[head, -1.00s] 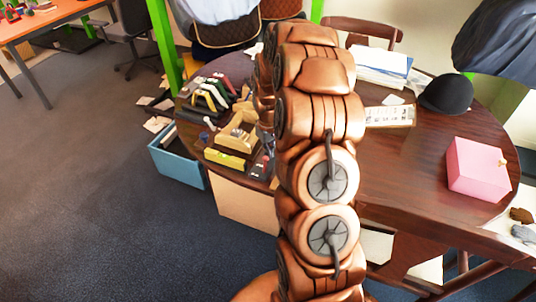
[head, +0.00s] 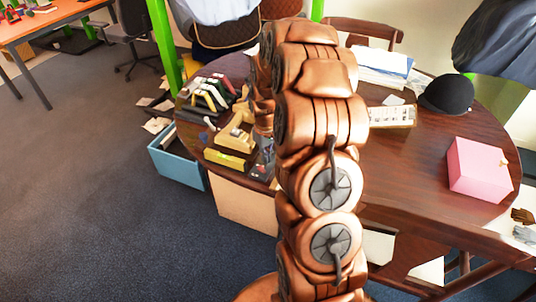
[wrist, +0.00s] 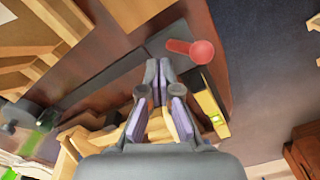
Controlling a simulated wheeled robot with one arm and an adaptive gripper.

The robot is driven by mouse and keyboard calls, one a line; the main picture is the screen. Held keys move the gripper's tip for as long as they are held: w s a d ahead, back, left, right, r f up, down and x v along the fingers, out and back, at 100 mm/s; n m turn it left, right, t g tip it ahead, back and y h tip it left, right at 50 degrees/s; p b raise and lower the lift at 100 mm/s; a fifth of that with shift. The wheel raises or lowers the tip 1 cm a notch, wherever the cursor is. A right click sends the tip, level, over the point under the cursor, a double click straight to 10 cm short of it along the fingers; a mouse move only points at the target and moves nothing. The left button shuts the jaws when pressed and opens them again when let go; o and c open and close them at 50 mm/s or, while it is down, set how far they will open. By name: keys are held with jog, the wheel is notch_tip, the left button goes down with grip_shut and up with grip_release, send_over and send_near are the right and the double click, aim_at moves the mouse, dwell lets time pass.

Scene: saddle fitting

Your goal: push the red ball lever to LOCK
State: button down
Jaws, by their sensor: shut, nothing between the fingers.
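The red ball lever (wrist: 202,52) shows in the wrist view, right of top centre, with its short red shaft running left from the ball onto a dark strip. My gripper (wrist: 159,65) is shut and empty. Its fingertips are a little left of and below the lever in the picture, and look apart from it. In the head view my arm covers the spot, and I cannot make out the lever there. LOCK markings are not readable.
A yellow piece with a green bubble vial (wrist: 212,112) lies right of my fingers. In the head view, the round table (head: 420,180) carries a pink box (head: 478,170) and a black cap (head: 446,95). A blue bin (head: 178,163) stands on the floor at left.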

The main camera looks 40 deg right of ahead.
jog(key=shift+w+d, duration=0.3)
jog(key=shift+d, duration=0.2)
jog(key=shift+r, duration=0.15)
notch_tip(320, 180, up, 7)
dwell(0.9)
dwell(0.5)
